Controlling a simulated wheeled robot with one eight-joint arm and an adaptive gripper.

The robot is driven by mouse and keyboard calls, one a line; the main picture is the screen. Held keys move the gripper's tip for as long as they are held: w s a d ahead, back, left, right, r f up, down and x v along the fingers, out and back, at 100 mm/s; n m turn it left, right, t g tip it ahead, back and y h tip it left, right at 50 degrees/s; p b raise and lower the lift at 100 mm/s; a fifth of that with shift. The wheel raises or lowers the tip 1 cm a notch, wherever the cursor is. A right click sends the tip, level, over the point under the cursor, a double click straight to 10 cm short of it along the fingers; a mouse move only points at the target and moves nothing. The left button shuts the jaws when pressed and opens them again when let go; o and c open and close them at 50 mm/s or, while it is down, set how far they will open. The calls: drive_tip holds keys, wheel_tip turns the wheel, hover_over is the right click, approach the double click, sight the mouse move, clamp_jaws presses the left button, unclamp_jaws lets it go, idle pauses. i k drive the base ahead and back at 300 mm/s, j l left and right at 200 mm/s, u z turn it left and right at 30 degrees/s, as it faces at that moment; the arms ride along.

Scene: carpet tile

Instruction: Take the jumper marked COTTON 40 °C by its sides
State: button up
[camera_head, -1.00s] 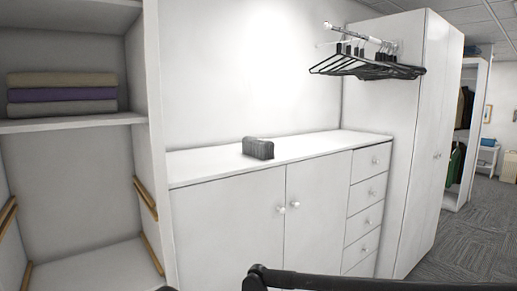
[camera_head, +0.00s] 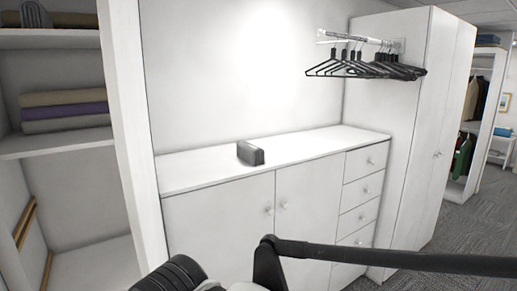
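I see no jumper marked COTTON 40 °C and can read no label in the head view. Folded cloths (camera_head: 66,111), beige and purple, lie stacked on a shelf at the left; I cannot tell whether any of them is a jumper. Parts of my own arm (camera_head: 258,262) cross the bottom of the view. My gripper's fingers do not show.
A white cabinet (camera_head: 232,217) with doors and drawers stands in the middle, a dark grey object (camera_head: 250,153) on its top. Black hangers (camera_head: 365,68) hang from a rail above its right end. A tall white wardrobe (camera_head: 411,133) stands at the right, with carpet (camera_head: 456,232) beyond.

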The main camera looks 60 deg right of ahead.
sight(253, 154)
drive_tip(key=z, duration=1)
drive_tip(key=i+j+z, duration=0.15)
drive_tip(key=z, duration=0.3)
drive_tip(key=i+j+z, duration=0.1)
drive_tip(key=j+z, duration=0.35)
drive_tip(key=l, duration=0.1)
